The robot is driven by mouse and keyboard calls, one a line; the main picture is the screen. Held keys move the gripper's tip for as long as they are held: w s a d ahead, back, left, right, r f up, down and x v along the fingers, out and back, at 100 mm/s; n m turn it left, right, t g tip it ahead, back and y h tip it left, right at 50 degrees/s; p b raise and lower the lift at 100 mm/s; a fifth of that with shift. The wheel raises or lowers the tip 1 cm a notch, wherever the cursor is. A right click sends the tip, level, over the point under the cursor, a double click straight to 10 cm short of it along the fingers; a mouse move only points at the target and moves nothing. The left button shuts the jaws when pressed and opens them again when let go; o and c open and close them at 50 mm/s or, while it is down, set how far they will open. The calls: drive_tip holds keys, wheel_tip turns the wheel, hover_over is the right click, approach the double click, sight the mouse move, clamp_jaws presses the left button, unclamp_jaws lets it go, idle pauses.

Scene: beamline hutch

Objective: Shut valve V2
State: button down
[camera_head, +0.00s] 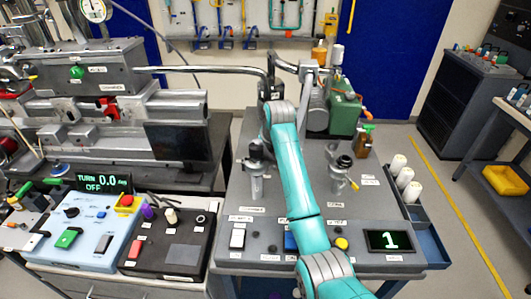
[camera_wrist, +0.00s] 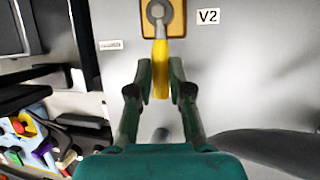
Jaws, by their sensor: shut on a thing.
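Valve V2 shows in the wrist view as a grey round hub (camera_wrist: 158,11) on a yellow-orange plate, with the V2 label (camera_wrist: 208,17) to its right. Its yellow lever (camera_wrist: 160,52) points straight down from the hub. My gripper (camera_wrist: 160,75) has its two dark green fingers on either side of the lever's lower part, shut on it. In the head view my teal arm reaches over the grey bench, and I cannot make out the gripper or the V2 lever there.
The grey bench (camera_head: 240,208) carries posts, buttons and a display reading 1 (camera_head: 389,240). A green container (camera_head: 344,113) stands at its back. A display at left (camera_head: 104,183) reads TURN 0.0 OFF, behind a blue control box (camera_head: 75,248). Open floor lies right of the bench.

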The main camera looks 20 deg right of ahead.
drive_tip(key=shift+w+a+m+h, duration=0.15)
drive_tip(key=shift+a+m+h, duration=0.2)
drive_tip(key=shift+m, duration=0.35)
drive_tip(key=c, duration=1.1)
unclamp_jaws()
drive_tip(key=shift+r, duration=0.1)
drive_tip(key=v, duration=1.2)
